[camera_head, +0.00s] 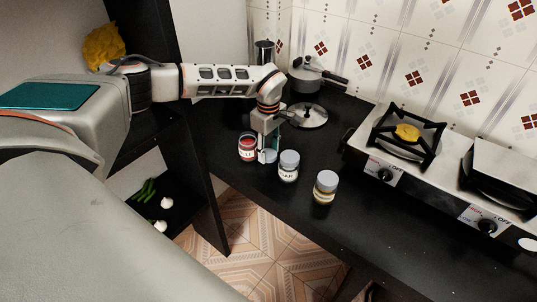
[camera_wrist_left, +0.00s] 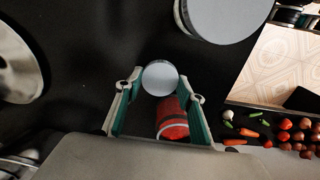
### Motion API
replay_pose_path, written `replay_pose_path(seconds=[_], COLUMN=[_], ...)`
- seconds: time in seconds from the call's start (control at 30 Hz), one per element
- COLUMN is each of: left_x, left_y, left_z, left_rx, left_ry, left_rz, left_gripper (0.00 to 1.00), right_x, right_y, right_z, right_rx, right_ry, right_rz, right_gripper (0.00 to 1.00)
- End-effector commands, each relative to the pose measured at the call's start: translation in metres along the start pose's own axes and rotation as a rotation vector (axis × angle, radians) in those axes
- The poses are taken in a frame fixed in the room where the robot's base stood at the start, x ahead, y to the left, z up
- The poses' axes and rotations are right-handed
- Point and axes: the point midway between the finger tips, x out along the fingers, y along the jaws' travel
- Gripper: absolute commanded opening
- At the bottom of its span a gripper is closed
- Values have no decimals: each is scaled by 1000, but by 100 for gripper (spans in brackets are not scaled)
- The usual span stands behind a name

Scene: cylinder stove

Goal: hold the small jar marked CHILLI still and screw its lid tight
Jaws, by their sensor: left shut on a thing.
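The small jar (camera_head: 248,149) with red contents and a partly readable label stands open on the black counter. In the left wrist view the red jar (camera_wrist_left: 172,118) shows between and beyond the fingers. My left gripper (camera_head: 268,153) is just right of the jar in the head view. It is shut on a round grey lid (camera_head: 270,157), held between its fingertips beside the jar, not on it. The lid (camera_wrist_left: 160,77) also shows in the left wrist view. I cannot tell how high it is above the counter. My right gripper is not in view.
A grey-lidded jar (camera_head: 288,166) stands close right of the gripper, and a yellowish one (camera_head: 326,187) further right. A pot (camera_head: 305,77) and a metal pot lid (camera_head: 307,115) are behind. The stove (camera_head: 385,165) is on the right. The counter's front edge is near.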

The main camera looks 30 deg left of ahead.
Motion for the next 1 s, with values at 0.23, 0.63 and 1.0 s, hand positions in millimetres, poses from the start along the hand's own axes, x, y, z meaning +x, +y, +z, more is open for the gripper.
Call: replay_pose_path(seconds=[0.23,0.63,1.0], left_x=[-3,-55,-140], left_y=[0,1,1], left_z=[0,-1,-1], left_rx=[0,0,-1], left_ry=[0,0,1], left_rz=[1,4,5], left_gripper=[31,31,31], right_x=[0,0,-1], right_y=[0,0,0], right_z=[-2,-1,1], right_rx=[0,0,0], right_ry=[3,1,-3], right_rz=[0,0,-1], right_gripper=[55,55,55])
